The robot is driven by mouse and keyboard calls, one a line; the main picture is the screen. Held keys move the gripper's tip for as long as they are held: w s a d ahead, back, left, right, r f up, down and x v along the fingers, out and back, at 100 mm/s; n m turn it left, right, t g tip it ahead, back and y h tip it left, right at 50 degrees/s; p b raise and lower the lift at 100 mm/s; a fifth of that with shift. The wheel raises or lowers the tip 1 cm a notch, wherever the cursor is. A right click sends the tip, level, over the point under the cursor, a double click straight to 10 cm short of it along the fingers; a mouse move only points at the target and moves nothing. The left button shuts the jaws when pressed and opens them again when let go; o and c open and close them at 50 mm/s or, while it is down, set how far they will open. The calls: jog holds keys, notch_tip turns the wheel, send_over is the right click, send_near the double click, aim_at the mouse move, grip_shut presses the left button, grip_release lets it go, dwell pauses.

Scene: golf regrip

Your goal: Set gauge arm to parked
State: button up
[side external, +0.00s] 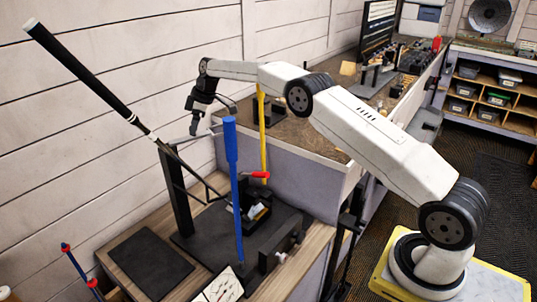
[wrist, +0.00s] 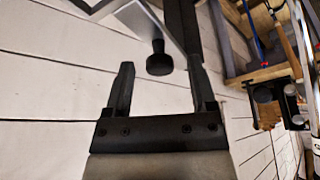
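The gauge arm (wrist: 145,22) appears to be the pale metal bar at the top of the wrist view. A black knob (wrist: 159,58) stands out from it. In the side view a thin grey bar (side external: 190,138) extends from near the black post towards my gripper. My gripper (side external: 213,119) is open in both views. In the wrist view its two fingertips (wrist: 161,64) are spread wide, with the knob appearing between them and a gap on each side. I see no contact. Whether the knob lies at fingertip depth I cannot tell.
A golf club with a black grip (side external: 82,68) leans up left, close to a black post (side external: 178,195). A blue upright club (side external: 237,190) and a yellow one (side external: 262,135) stand nearby. A red-handled clamp (side external: 256,174) sits beside the blue club. A dark mat (side external: 145,263) lies bare.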

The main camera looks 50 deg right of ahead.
jog(key=v, duration=0.7)
jog(key=shift+s+r, duration=0.15)
jog(key=shift+r, duration=0.2)
jog(key=shift+d, duration=0.15)
jog(key=shift+r, duration=0.1)
grip_shut()
jog(key=s+a+r+n+t+h, duration=0.1)
jog(key=s+a+r+t+h, duration=0.1)
jog(key=s+a, duration=0.3)
jog(key=shift+s+n+t, duration=0.3)
jog(key=shift+s+t, duration=0.6)
jog(key=shift+s, duration=1.45)
